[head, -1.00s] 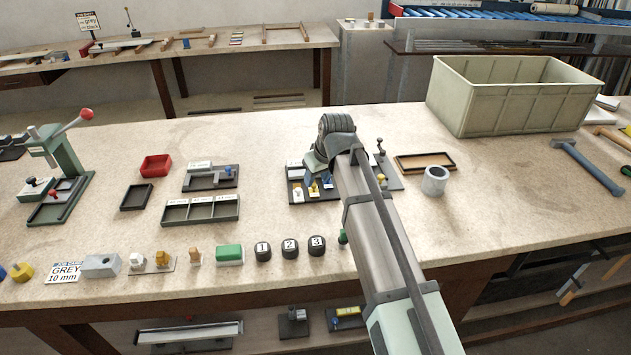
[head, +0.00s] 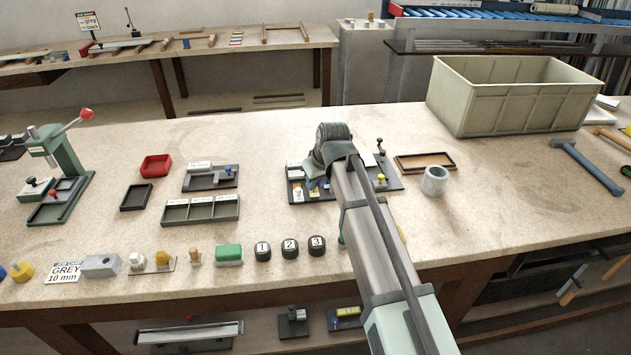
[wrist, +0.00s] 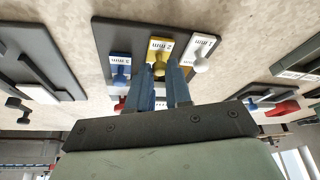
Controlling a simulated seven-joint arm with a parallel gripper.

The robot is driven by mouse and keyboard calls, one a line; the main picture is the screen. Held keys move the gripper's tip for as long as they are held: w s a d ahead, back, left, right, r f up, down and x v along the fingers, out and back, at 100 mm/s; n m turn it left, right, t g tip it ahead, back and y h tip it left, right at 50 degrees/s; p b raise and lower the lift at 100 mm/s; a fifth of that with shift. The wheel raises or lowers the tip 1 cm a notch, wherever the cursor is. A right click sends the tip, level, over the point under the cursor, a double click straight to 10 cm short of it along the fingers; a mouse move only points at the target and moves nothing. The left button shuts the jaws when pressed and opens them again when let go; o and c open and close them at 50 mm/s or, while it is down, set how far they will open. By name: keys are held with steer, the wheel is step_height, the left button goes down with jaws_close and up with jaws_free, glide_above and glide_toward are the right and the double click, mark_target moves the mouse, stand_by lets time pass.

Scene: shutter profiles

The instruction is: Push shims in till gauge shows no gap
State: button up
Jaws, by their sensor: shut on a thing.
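In the wrist view, a dark tray (wrist: 105,40) holds three labelled shims with knobs: a blue one (wrist: 120,72), a yellow one (wrist: 159,50) and a white one (wrist: 203,50). My gripper (wrist: 162,68) has its blue fingers on either side of the yellow shim's knob and is shut on it. Something red and white behind the fingers is mostly hidden. In the head view the shim tray (head: 297,199) is partly covered by my arm, and the fingertips are hard to make out. I cannot identify the gauge for sure.
Right of my arm, a dark fixture (head: 392,184) carries a black-knobbed lever (head: 380,144). A brown tray (head: 425,161), a grey cup (head: 434,181) and a large bin (head: 510,97) stand further right. Black numbered knobs (head: 290,249) line the front. Bare bench lies behind the trays.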

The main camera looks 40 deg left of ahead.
jaws_close()
steer(key=shift+w+a, duration=1.25)
steer(key=shift+a, duration=0.05)
steer(key=shift+r, duration=0.1)
steer(key=o, duration=0.6)
jaws_free()
steer(key=v, duration=1.3)
steer(key=shift+d+r, duration=0.15)
steer(key=shift+r, duration=0.15)
